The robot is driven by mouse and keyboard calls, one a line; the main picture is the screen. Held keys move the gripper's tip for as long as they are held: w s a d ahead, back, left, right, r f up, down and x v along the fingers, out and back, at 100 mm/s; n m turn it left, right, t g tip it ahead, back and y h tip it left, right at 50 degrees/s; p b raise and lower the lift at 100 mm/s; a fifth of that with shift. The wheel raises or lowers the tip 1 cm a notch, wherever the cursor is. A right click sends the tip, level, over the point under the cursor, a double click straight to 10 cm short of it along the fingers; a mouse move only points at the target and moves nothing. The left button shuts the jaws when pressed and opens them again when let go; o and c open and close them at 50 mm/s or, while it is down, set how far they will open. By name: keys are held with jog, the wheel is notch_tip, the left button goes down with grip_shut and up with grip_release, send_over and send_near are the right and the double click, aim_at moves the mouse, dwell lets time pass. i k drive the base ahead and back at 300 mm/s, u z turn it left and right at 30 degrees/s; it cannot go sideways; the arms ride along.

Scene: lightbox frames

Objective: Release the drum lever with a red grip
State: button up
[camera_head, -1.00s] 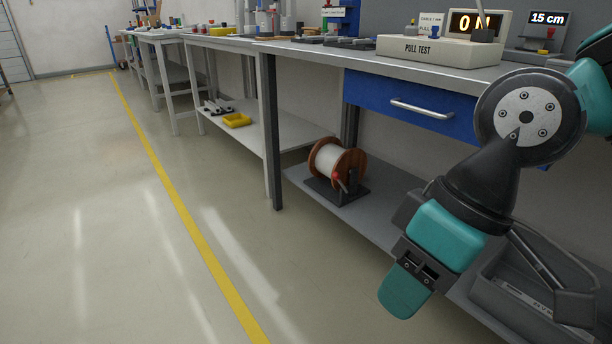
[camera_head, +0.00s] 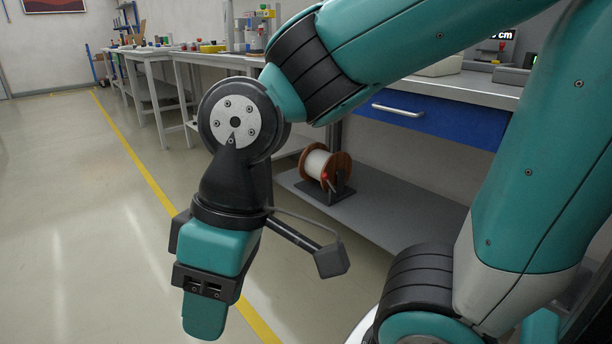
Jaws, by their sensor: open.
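The drum (camera_head: 321,165) is a wooden-flanged spool wound with white material, on a dark stand on the grey lower shelf under the bench. Its lever's red grip (camera_head: 325,176) shows small at the front of the drum. My gripper (camera_head: 205,312) hangs pointing down at the lower left of the drum, over the floor and well apart from the drum and lever. It is open and appears empty; the gap between its fingers is hard to see from this side.
The blue drawer (camera_head: 420,119) with a metal handle hangs above the lower shelf (camera_head: 392,210), to the right of the drum. A bench leg region is partly hidden by my arm. Open floor with a yellow line (camera_head: 150,178) lies to the left.

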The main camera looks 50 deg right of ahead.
aim_at(324, 176)
jog(key=z, duration=0.05)
jog(key=i, duration=4)
jog(key=z, duration=3.85)
